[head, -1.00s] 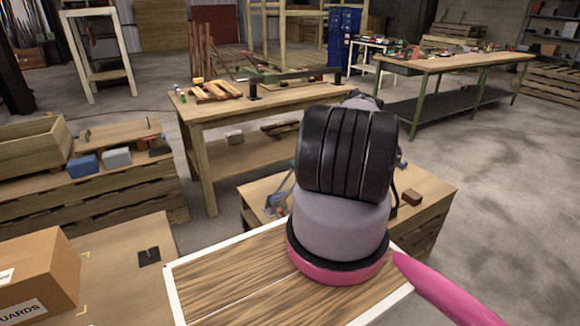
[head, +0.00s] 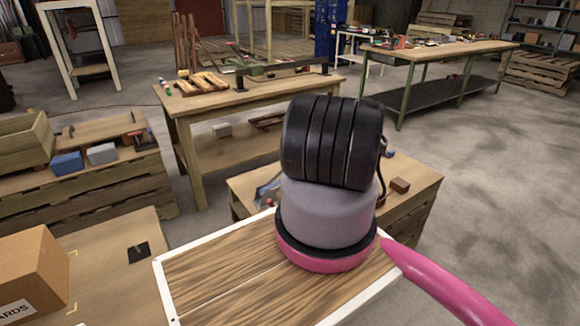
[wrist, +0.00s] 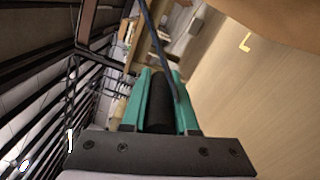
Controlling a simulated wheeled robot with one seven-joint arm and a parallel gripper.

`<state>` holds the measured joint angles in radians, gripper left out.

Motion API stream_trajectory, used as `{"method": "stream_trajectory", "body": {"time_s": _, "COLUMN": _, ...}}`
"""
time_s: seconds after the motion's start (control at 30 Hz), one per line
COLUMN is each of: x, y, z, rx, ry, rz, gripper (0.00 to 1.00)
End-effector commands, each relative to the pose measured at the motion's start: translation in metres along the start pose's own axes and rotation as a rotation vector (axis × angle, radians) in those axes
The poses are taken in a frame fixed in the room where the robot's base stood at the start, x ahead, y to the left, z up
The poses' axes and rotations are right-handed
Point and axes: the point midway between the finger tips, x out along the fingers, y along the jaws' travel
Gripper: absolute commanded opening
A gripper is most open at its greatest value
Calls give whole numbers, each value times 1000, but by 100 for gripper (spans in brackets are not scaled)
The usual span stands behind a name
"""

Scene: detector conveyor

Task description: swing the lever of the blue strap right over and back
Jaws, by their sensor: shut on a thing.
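In the wrist view my gripper (wrist: 163,100) has teal fingers shut on a dark round bar (wrist: 159,105), seemingly the lever's grip. A thin dark blue band (wrist: 158,50) runs from the top edge down to the right finger; I cannot tell whether it is the strap or a lever arm. In the head view my arm hides my gripper and most of what it holds. A small blue and grey piece (head: 267,193) shows left of my arm on the low wooden stand (head: 425,180); I cannot tell whether it belongs to the strap.
A brown block (head: 400,186) lies on the stand, right of my arm. A white-edged wooden board (head: 215,285) lies in front. A carton (head: 30,275) and a black plate (head: 138,252) are on the left table. Bare floor (head: 490,220) lies to the right.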

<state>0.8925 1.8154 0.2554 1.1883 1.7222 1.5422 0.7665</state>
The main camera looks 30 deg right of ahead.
Motion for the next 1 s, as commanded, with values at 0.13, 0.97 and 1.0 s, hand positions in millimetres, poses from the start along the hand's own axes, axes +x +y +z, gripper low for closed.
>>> {"method": "stream_trajectory", "body": {"time_s": 0.13, "x": -3, "y": -4, "z": 1, "rx": -2, "ry": -3, "rz": -9, "gripper": 0}}
{"method": "stream_trajectory", "body": {"time_s": 0.97, "x": -69, "y": -3, "z": 2, "rx": 1, "ry": -6, "rz": -8, "gripper": 57}}
{"method": "stream_trajectory", "body": {"time_s": 1.0, "x": -77, "y": -3, "z": 2, "rx": 1, "ry": -5, "rz": -8, "gripper": 57}}
